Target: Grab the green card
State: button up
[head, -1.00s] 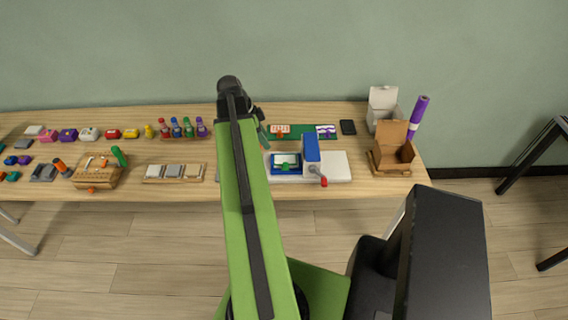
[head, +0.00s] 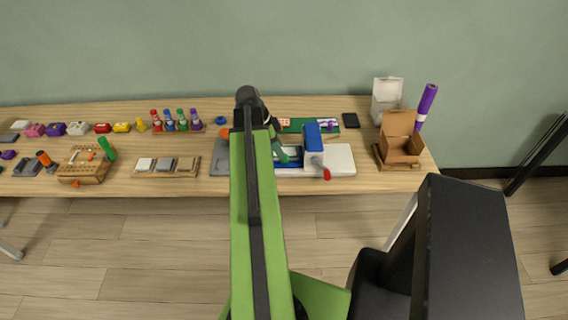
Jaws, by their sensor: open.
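The green card (head: 292,153) appears to lie on the blue bed of a small press with a blue upright (head: 313,137) and a red-tipped handle, on a white base. My arm and gripper cover part of the card, so only a piece of it shows. My gripper (head: 278,149) is just left of the blue upright, in front of the card in this view. Its jaws are open and look empty. I cannot tell its height above the card.
A green mat (head: 296,123) with an orange and a purple card lies behind the press. Bottles, a peg block (head: 84,168) and a swatch tray (head: 167,166) are left.

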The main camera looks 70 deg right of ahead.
jog(key=b+x, duration=0.4)
jog(key=x, duration=0.1)
jog(key=shift+d+f+b, duration=0.15)
jog(key=shift+d+b, duration=0.2)
jog(key=shift+b, duration=0.05)
jog(key=shift+r, duration=0.2)
grip_shut()
